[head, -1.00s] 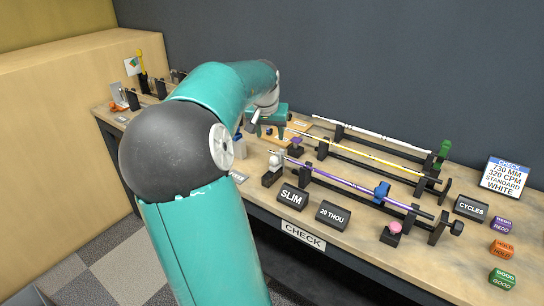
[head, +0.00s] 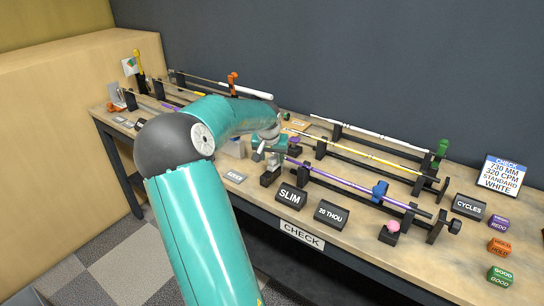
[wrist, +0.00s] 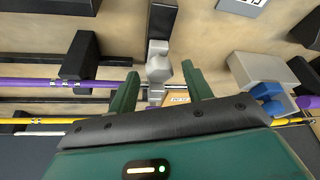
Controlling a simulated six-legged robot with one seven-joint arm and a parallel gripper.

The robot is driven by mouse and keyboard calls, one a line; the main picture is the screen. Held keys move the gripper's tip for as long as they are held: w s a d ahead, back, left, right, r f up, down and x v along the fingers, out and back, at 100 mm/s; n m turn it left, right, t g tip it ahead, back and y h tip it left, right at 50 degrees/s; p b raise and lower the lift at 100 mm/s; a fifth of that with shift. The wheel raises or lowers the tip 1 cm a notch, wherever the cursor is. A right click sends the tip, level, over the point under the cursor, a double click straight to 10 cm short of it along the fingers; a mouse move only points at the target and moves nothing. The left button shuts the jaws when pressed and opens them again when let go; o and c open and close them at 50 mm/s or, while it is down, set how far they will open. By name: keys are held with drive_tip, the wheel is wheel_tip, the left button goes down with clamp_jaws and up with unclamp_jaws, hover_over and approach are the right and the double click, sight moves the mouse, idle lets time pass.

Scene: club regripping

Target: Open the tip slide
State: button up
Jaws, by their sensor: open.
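A grey knob-like piece (wrist: 158,68), apparently the tip slide, stands on a black block (head: 269,179) at the left end of the purple shaft (head: 345,184). In the wrist view the knob lies between the two green fingers of my gripper (wrist: 162,82), with a gap on each side. My gripper (head: 268,153) is open and hides most of the knob in the head view. The purple shaft also shows at the left of the wrist view (wrist: 45,83). I cannot tell whether its tip touches the grey piece.
The yellow shaft (head: 385,162) and white shaft (head: 370,133) lie on racks behind. SLIM (head: 291,197) and 20 THOU (head: 331,214) signs stand in front. In the wrist view, a grey block (wrist: 258,70) with a blue part (wrist: 268,92) is close at the right.

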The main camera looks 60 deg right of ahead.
clamp_jaws()
drive_tip(key=shift+w+a, duration=0.15)
drive_tip(key=shift+a, duration=0.55)
drive_tip(key=shift+w+a, duration=0.1)
drive_tip(key=shift+a, duration=0.55)
unclamp_jaws()
drive_tip(key=shift+r, duration=0.1)
drive_tip(key=v, duration=1.3)
drive_tip(key=shift+r, duration=0.3)
